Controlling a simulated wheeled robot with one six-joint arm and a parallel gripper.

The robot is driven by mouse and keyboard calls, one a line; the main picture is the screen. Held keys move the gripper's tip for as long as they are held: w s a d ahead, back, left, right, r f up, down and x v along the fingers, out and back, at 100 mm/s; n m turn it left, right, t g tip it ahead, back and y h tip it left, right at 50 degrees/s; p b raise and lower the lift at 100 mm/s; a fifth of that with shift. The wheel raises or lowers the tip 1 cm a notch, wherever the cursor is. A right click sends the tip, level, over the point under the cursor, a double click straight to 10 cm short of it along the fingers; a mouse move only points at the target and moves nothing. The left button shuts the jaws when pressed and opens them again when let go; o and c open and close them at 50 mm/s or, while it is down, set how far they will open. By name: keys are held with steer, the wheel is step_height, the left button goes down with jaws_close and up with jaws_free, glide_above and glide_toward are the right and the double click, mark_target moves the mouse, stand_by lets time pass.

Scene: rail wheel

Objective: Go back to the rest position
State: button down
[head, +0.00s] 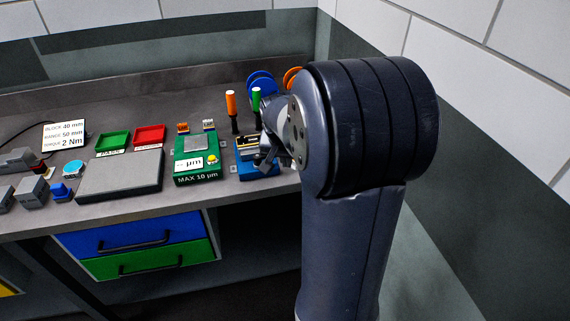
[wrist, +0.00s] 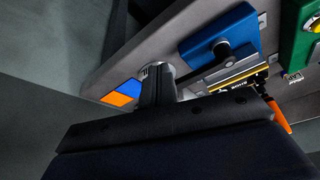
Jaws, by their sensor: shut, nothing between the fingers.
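My gripper (wrist: 156,88) shows in the wrist view as a dark block with its fingers pressed together, holding nothing. In the head view my gripper (head: 267,150) is small and partly hidden behind my own arm. It is over the right part of the workbench (head: 60,215), close to the blue fixture (head: 258,171). The blue fixture also shows in the wrist view (wrist: 205,45), up and to the right of the fingers. I cannot tell whether the fingers touch anything.
The green gauge station (head: 196,180), a grey plate (head: 118,175), a green tray (head: 113,141) and a red tray (head: 150,136) sit on the bench. Orange-handled (head: 231,103) and green-handled (head: 256,97) tools stand beside my gripper. A tiled wall (head: 490,60) rises on the right.

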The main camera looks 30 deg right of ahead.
step_height(320, 180, up, 7)
steer(key=s, duration=0.2)
steer(key=shift+s+a+r, duration=0.15)
steer(key=shift+s+a, duration=0.2)
steer(key=shift+a, duration=0.1)
